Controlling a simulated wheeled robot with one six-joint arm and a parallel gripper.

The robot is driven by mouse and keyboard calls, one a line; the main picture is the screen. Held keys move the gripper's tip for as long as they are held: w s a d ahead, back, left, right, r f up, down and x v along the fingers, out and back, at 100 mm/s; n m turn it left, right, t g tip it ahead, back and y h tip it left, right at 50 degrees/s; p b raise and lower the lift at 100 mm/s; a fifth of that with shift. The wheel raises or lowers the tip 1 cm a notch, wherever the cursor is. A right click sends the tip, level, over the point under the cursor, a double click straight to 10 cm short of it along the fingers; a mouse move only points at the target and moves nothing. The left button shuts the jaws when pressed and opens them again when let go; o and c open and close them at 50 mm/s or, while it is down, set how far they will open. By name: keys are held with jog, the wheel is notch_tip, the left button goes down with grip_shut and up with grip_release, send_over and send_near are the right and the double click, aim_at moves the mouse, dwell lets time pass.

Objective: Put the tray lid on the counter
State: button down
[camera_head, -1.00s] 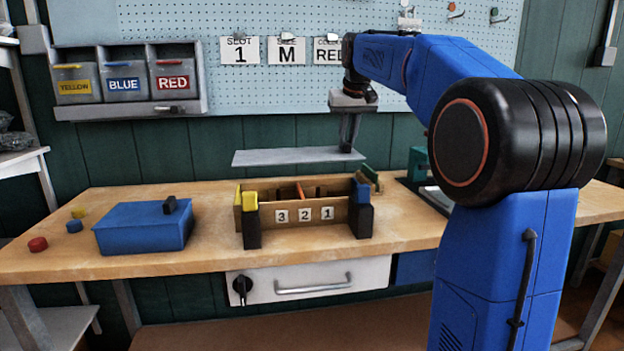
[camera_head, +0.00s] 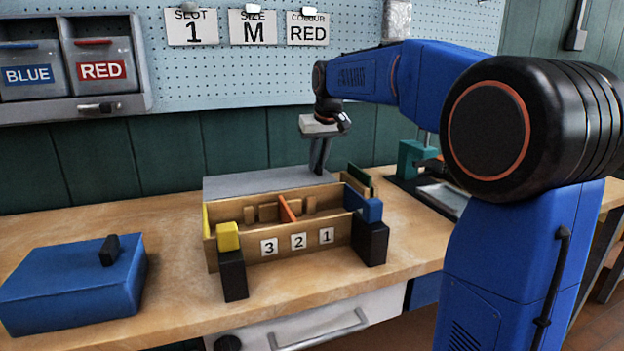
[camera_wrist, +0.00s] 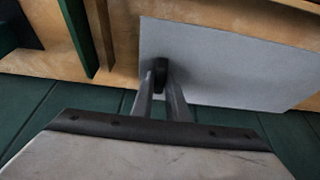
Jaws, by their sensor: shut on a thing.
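The tray lid (camera_head: 255,184) is a flat grey plate with a dark knob (camera_wrist: 161,70). My gripper (camera_head: 318,172) is shut on that knob near the lid's right end; the wrist view shows both fingers around it. The lid is level, low behind the wooden tray (camera_head: 283,245), whose back wall hides its front edge. In the wrist view the lid reaches past the counter's back edge. I cannot tell whether it touches the counter (camera_head: 180,235). The tray stands open on the counter, with dividers inside, an orange one among them.
A blue box (camera_head: 70,285) with a black handle stands left of the tray. Blue and red bins (camera_head: 103,70) hang on the pegboard. A teal device (camera_head: 412,160) stands at the right. Counter space is clear between box and tray.

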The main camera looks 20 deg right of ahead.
aim_at(317, 176)
jog(key=shift+f, duration=2.55)
jog(key=c, duration=1.7)
grip_release()
jog(key=shift+c, duration=0.2)
jog(key=v, duration=1.2)
